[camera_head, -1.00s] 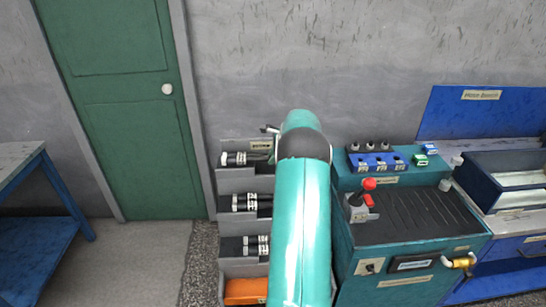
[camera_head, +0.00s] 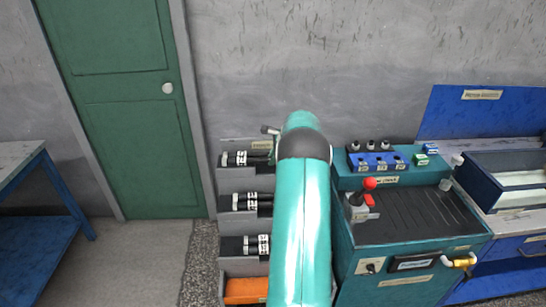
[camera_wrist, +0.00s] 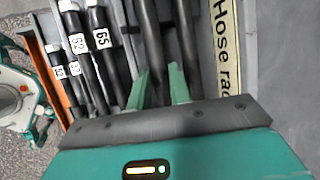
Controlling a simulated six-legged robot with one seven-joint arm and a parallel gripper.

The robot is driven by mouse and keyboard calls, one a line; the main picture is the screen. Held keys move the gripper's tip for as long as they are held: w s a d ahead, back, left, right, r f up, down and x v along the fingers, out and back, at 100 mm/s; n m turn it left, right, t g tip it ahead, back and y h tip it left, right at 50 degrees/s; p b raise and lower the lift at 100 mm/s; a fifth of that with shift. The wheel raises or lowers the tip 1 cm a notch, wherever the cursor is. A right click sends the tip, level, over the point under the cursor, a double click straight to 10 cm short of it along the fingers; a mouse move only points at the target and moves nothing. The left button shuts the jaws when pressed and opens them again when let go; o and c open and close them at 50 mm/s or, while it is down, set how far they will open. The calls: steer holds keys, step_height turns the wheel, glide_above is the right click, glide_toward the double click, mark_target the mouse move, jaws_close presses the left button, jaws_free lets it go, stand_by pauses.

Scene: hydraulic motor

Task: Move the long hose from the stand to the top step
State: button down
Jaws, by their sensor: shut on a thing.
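My gripper (camera_wrist: 159,72) shows in the wrist view with its two green fingers around a black hose (camera_wrist: 152,35), shut on it. A second black hose (camera_wrist: 185,35) runs just right of the right finger, beside the "Hose rack" label. The stepped hose rack (camera_head: 235,182) stands against the wall, left of my arm in the head view. Its top step bears black hose ends with white labels (camera_head: 240,158). My gripper is hidden behind my arm there. The held hose's ends and full length are not visible, and I cannot tell whether it touches a step.
Labelled hoses (camera_wrist: 102,38) lie left of my fingers. Lower steps hold more hoses (camera_head: 250,202), and an orange box (camera_head: 246,290) is at the bottom. A teal console (camera_head: 410,225) with a red lever stands right of the rack. Bare floor lies to the left.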

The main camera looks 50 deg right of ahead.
steer(key=shift+f, duration=0.15)
steer(key=c, duration=1.2)
jaws_free()
steer(key=v, duration=1.3)
steer(key=shift+r, duration=0.35)
steer(key=shift+s, duration=0.15)
